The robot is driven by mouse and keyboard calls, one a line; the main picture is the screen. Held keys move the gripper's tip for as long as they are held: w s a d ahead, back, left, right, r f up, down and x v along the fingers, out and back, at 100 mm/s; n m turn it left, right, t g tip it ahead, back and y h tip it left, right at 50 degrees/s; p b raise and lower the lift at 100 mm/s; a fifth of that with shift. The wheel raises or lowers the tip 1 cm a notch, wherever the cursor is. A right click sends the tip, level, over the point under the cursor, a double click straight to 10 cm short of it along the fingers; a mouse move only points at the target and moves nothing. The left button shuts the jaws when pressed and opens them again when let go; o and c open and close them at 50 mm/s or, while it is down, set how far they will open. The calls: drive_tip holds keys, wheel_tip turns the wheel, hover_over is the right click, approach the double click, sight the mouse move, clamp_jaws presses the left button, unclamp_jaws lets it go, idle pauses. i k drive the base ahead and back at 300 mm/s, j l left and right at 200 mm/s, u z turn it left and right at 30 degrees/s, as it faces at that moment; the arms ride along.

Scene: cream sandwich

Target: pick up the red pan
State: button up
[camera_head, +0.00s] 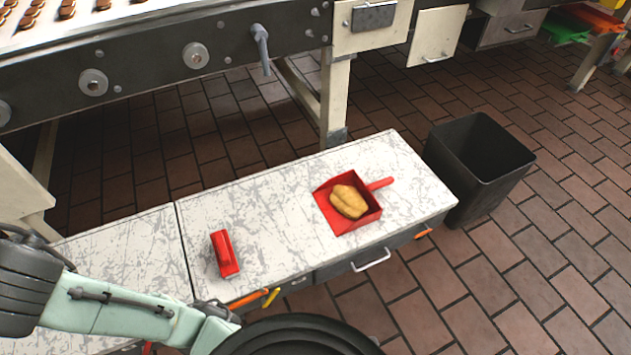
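The red pan (341,225) lies on the right part of a worn white-topped counter (280,200). It is a shallow dustpan-like tray, and its short red handle (380,184) points right. Golden-brown bread-like lumps (348,201) lie inside it and cover much of its floor. My pale green arm reaches in from the lower left, below and left of the pan. The fingers of my gripper do not show, so its state is hidden.
A red block-like tool (225,253) lies on the counter left of the pan. A black bin (480,160) stands by the counter's right end. A conveyor machine (150,62) runs behind. Orange and yellow handles (270,297) show at the front edge.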

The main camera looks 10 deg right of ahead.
sight(348, 204)
drive_tip(key=z, duration=1.3)
drive_tip(key=u, duration=0.65)
drive_tip(key=i+l+u, duration=0.1)
drive_tip(key=u, duration=0.35)
drive_tip(key=i+l+u, duration=0.1)
drive_tip(key=l+u, duration=0.15)
drive_tip(key=u, duration=0.15)
drive_tip(key=l+u, duration=0.2)
drive_tip(key=u, duration=0.25)
drive_tip(key=l+u, duration=0.35)
drive_tip(key=l, duration=0.25)
drive_tip(key=l+u, duration=0.4)
drive_tip(key=l, duration=0.15)
drive_tip(key=k+l+u, duration=0.1)
drive_tip(key=l, duration=0.3)
drive_tip(key=k+l+u, duration=0.1)
drive_tip(key=l, duration=0.3)
drive_tip(key=k+l+u, duration=0.1)
drive_tip(key=l, duration=0.3)
